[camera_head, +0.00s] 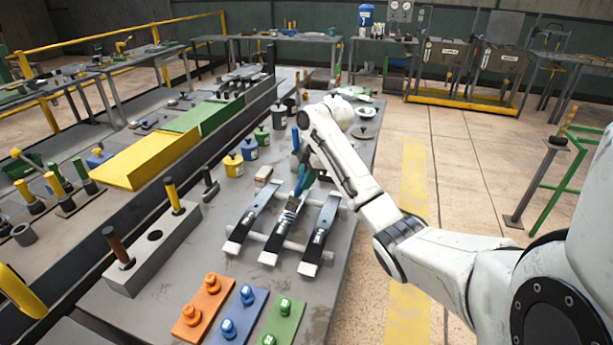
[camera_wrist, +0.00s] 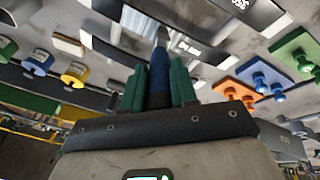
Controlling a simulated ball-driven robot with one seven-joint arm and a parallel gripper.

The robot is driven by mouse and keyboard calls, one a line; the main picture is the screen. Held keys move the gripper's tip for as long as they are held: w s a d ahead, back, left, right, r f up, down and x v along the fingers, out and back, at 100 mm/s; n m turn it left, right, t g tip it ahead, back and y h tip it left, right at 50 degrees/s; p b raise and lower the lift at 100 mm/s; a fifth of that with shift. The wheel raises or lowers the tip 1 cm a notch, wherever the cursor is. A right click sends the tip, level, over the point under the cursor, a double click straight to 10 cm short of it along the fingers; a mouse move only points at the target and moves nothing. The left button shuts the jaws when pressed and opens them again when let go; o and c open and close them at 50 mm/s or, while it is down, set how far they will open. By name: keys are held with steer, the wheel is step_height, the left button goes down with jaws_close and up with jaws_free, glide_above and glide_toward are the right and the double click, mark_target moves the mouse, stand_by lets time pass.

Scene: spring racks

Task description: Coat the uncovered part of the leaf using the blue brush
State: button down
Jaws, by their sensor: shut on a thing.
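My gripper (camera_head: 304,180), with green fingers, is shut on the blue brush (camera_wrist: 159,72). The handle stands between the fingers in the wrist view (camera_wrist: 160,88), and the brush's tip points at the leaves. Three dark leaves lie side by side on grey bars: a left leaf (camera_head: 252,216), a middle leaf (camera_head: 276,242) and a right leaf (camera_head: 321,232). Each has a pale near end and a small label. My gripper is over the middle leaf, partly hiding its upper part. I cannot tell whether the bristles touch it.
Yellow (camera_head: 233,165), blue (camera_head: 249,149) and green (camera_head: 262,135) pots stand left of the leaves. A grey holder block (camera_head: 153,250) with a yellow-handled and a brown-handled tool is further left. Orange (camera_head: 203,306), blue (camera_head: 239,316) and green (camera_head: 284,322) plates with knobs lie in front.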

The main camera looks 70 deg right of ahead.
steer(key=shift+r+p, duration=1.35)
steer(key=shift+r, duration=1.65)
steer(key=shift+r, duration=1.5)
steer(key=shift+f, duration=0.1)
